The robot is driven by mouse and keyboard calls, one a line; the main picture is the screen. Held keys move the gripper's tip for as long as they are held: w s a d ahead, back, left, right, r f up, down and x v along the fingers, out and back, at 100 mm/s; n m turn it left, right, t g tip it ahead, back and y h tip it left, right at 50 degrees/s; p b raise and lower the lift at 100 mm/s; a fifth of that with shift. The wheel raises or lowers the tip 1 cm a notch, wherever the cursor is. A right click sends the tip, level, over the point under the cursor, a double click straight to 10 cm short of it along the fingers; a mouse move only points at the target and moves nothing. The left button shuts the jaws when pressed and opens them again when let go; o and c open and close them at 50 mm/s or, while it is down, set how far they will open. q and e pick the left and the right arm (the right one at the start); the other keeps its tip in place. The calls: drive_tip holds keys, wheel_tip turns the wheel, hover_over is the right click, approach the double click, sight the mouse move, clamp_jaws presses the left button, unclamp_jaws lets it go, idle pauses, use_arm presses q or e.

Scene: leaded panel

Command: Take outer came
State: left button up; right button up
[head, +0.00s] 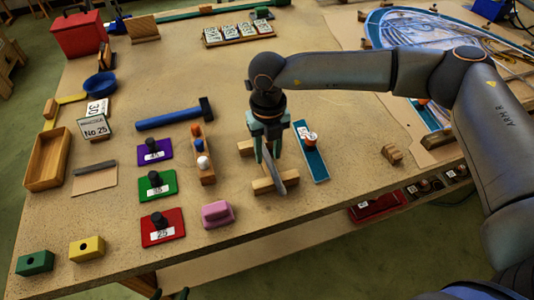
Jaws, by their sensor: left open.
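A grey strip, seemingly the outer came (275,179), lies across two pale wooden blocks (262,186) near the middle front of the table. My right gripper (267,155) comes down from above over the strip, with its two greenish fingers on either side of it. The fingers hide part of the strip, and I cannot tell whether they touch it. My left gripper is not in the head view.
A blue tray (317,168) with a small jar lies just right of the gripper. A wooden rack (206,174) and a blue hammer (172,117) are to the left. A pink block (217,214) sits near the front edge. The leaded panel (430,30) is at the back right.

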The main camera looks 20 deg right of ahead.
clamp_jaws()
idle(0.3)
idle(0.5)
